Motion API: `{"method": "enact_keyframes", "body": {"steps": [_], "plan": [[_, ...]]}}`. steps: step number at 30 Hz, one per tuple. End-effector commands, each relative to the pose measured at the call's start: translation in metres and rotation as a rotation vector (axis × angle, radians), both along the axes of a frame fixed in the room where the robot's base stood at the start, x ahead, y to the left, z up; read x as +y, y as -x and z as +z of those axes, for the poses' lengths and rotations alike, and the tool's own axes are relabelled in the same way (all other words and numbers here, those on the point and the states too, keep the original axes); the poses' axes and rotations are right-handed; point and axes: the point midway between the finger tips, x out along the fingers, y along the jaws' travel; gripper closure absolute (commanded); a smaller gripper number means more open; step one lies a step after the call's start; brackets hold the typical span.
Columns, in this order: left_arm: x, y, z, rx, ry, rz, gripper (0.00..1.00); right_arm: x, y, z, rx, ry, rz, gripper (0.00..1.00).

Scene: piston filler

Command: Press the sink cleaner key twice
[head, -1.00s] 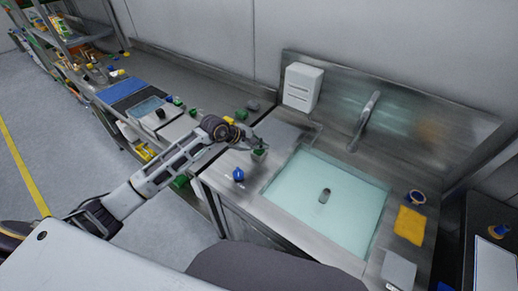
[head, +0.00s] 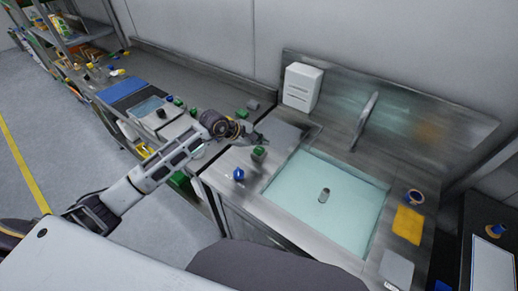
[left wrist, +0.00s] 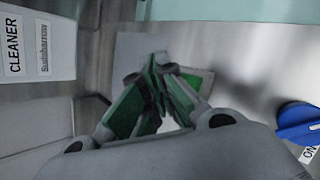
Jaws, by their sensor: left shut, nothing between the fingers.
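The green key (head: 258,153) sits on the steel counter at the left of the sink (head: 328,205). My left gripper (head: 263,141) is shut with nothing in it, its tip just behind and above the key in the head view. In the left wrist view the shut fingertips (left wrist: 150,72) partly cover the green key (left wrist: 200,82); whether they touch it I cannot tell. A white label reading CLEANER (left wrist: 38,42) shows at the left of that view. My right gripper is not in view.
A blue knob (head: 238,174) stands nearer the counter's front edge; it also shows by an ON label in the left wrist view (left wrist: 300,122). The faucet (head: 364,122) rises behind the sink. A yellow cloth (head: 409,224) lies at the right.

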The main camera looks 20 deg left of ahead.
Motion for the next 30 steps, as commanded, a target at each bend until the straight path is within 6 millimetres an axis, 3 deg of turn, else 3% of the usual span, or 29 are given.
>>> {"method": "enact_keyframes", "body": {"steps": [18,30], "plan": [[0.000,0.000,0.039,-0.002,-0.001,-0.001,1.00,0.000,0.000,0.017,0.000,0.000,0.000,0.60],[0.000,0.000,0.042,-0.001,-0.001,-0.001,1.00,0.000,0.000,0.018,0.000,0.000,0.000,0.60]]}}
